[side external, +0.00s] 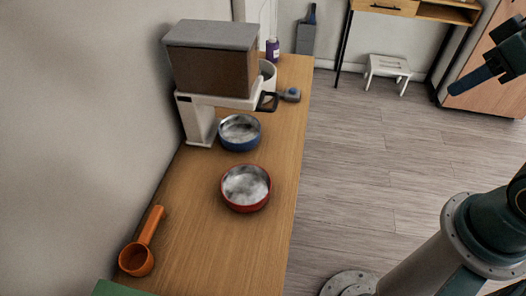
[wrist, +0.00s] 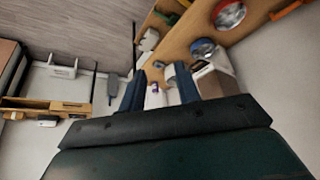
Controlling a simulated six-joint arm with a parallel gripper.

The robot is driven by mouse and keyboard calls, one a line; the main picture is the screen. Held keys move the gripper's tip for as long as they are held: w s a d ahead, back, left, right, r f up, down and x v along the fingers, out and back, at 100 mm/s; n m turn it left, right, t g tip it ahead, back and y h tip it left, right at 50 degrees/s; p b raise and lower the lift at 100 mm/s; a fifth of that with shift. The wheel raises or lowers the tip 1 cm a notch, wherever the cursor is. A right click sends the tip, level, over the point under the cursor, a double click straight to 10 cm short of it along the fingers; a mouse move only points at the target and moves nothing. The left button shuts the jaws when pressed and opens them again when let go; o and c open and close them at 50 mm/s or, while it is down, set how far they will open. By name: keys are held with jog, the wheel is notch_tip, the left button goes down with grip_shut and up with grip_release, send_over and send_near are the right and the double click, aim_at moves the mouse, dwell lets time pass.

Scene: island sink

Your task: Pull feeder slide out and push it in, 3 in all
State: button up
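The feeder (side external: 212,70) stands against the wall on the wooden counter, with a brown hopper, a grey lid and a white body. Its slide's black loop handle (side external: 268,102) sits close at the front of the white body; how far the slide is out I cannot tell. A blue bowl (side external: 240,132) is below the feeder's front, and a red bowl (side external: 246,188) stands nearer the camera. My gripper (side external: 480,52) is raised over the floor at the right, well apart from the feeder. In the wrist view my gripper (wrist: 161,72) has its fingers apart with nothing held.
An orange scoop (side external: 142,245) lies at the counter's near end. A white canister (side external: 267,77), a purple bottle (side external: 272,50) and a small grey-blue object (side external: 291,95) stand near the far end. A white stool (side external: 388,72) stands on the floor. The space between arm and counter is clear.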

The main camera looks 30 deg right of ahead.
jog(key=w+a+r+m+g, duration=0.1)
jog(key=w+a+r+m, duration=0.15)
jog(key=w, duration=0.65)
jog(key=m+g+y, duration=0.2)
jog(key=m+g, duration=0.1)
jog(key=m, duration=0.4)
send_over(276, 102)
jog(key=s+d, duration=0.2)
jog(key=s+d+f+x, duration=0.1)
jog(key=d+x, duration=0.1)
jog(key=x, duration=0.9)
jog(key=shift+s+d+r+n, duration=0.15)
jog(key=shift+s+r+n, duration=0.15)
jog(key=shift+r, duration=0.1)
jog(key=shift+f, duration=0.1)
jog(key=shift+d+x, duration=0.2)
jog(key=shift+x, duration=6.55)
grip_shut()
